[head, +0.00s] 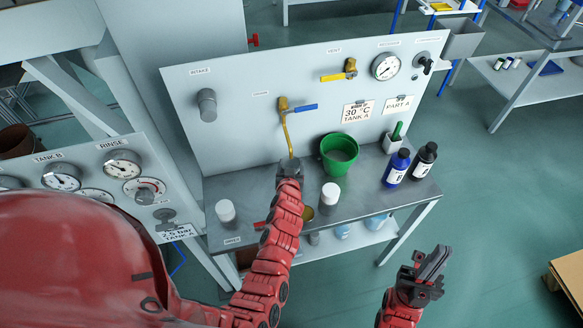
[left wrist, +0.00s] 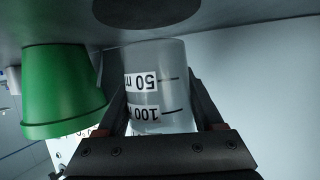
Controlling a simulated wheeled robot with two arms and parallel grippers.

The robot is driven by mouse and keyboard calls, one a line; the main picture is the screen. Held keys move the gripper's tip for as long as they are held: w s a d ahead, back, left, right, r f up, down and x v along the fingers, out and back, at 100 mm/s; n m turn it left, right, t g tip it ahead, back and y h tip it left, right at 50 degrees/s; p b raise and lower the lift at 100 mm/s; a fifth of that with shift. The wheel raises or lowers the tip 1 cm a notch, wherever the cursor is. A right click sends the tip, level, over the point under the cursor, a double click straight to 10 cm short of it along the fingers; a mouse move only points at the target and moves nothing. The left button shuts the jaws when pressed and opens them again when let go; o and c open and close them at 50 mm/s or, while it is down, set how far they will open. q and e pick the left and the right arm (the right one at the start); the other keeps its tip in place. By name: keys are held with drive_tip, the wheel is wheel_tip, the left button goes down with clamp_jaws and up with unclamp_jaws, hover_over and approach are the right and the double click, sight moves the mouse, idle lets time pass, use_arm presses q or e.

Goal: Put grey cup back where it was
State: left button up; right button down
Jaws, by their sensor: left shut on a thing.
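The grey cup (left wrist: 155,85) is a translucent beaker with 50 and 100 ml marks. It shows upside down in the left wrist view, between the two dark fingers of my left gripper (left wrist: 165,115), which is shut on it. In the head view my left gripper (head: 289,168) is at the bench below the brass spout (head: 288,135), and the arm hides the cup. The cup's end is close to the grey bench top (left wrist: 230,12); I cannot tell if they touch. My right gripper (head: 430,265) is empty, off the bench's front right; its finger gap is unclear.
A green bucket (head: 325,160) stands close beside the held cup. White-topped containers (head: 226,210) (head: 330,192), a blue bottle (head: 396,168) and a black bottle (head: 424,160) stand on the bench (head: 365,205). A blue-handled valve (head: 304,108) is on the panel above.

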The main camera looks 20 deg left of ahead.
use_arm(q)
wheel_tip(320, 180, down, 2)
drive_tip(key=shift+f+b, duration=0.2)
drive_tip(key=shift+b, duration=0.1)
drive_tip(key=shift+d, duration=0.1)
drive_tip(key=shift+r, duration=0.1)
drive_tip(key=shift+f+b, duration=0.25)
drive_tip(key=shift+b, duration=0.05)
drive_tip(key=o, duration=1.4)
drive_tip(key=shift+r, duration=0.1)
drive_tip(key=shift+o, duration=0.2)
